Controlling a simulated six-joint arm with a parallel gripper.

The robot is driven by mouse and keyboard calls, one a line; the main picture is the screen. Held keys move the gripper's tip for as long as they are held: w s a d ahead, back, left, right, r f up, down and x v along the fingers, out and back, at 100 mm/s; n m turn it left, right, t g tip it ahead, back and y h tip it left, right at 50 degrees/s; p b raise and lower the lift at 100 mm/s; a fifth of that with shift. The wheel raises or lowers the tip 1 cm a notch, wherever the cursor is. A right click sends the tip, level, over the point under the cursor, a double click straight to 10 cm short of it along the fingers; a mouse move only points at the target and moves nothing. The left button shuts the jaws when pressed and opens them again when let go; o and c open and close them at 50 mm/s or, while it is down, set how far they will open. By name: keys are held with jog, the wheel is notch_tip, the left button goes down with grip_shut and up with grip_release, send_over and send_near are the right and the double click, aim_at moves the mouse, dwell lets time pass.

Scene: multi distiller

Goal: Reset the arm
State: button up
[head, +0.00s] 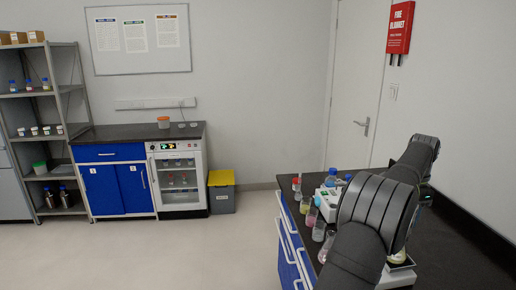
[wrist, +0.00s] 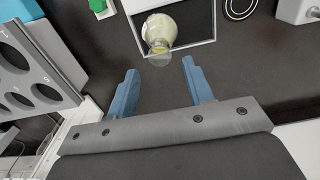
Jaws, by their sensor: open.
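My gripper (wrist: 160,67) shows in the wrist view with its two blue fingers spread apart and nothing between them. A glass flask (wrist: 160,28) with pale yellow contents stands just beyond the fingertips, apart from them. It is on a white-framed device with a dark top plate (wrist: 202,18). In the head view my dark arm reaches over the bench at the right, and the gripper's fingers cannot be made out there.
A grey rack with round holes (wrist: 28,78) is close on the left in the wrist view. The dark bench (head: 455,245) holds several vessels, including a pink-filled one (head: 311,217). A yellow-lidded bin (head: 221,178) and blue cabinet (head: 118,187) stand across open floor.

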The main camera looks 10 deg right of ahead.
jog(key=shift+f, duration=1.8)
